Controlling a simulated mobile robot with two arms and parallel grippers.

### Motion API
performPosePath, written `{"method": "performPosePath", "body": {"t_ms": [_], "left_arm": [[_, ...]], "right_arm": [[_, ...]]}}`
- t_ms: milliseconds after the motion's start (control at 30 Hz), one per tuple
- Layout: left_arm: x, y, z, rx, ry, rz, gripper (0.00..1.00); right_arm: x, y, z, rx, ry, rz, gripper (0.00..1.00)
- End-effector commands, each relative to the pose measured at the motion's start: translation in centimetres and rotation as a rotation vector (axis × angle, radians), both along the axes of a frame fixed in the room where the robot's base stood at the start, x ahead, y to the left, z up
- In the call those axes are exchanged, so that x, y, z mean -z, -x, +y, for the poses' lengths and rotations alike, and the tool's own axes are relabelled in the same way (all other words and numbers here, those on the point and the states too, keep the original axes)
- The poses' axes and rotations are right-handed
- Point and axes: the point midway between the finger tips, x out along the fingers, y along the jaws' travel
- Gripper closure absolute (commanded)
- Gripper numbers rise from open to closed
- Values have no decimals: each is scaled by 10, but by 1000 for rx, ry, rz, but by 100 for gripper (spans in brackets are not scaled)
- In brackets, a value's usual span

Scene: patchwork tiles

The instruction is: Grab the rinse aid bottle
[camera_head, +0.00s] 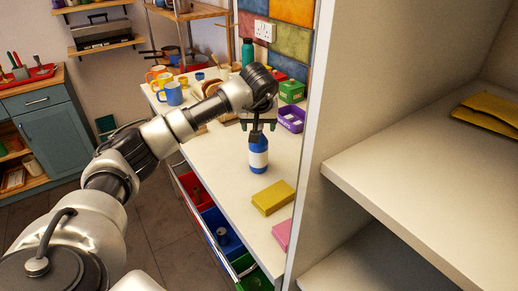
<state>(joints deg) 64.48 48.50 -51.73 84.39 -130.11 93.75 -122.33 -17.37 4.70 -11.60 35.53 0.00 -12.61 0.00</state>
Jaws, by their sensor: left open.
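The rinse aid bottle appears to be the blue bottle (258,166) with a white label band, standing upright on the white counter (222,161). My left arm comes in from the left, over the counter. My left gripper (257,130) points down right at the bottle's top, with its jaws open around or just in front of the neck. I cannot tell whether the fingers touch it. The gripper hides part of the bottle's top. My right gripper is not in view.
A yellow sponge or box (273,198) and a pink one (282,233) lie on the counter nearer me. A purple basket (291,118) and a green box (292,91) stand behind. Mugs (170,94) stand at the far left. An open drawer (221,231) juts out below. A tall shelf unit (420,165) blocks the right.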

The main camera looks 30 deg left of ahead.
Motion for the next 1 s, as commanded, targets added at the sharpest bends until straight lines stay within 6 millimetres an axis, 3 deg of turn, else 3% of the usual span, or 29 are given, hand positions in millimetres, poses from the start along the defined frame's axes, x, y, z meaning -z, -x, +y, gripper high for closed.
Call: {"method": "performPosePath", "body": {"t_ms": [167, 400, 833, 1000], "left_arm": [[15, -6, 3, 2, 1, -1, 32], [16, -6, 3, 2, 1, -2, 34], [16, -6, 3, 1, 0, -1, 100], [15, -6, 3, 1, 0, -3, 100]], "right_arm": [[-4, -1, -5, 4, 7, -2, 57], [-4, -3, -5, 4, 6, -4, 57], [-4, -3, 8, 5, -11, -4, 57], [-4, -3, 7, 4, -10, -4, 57]]}}
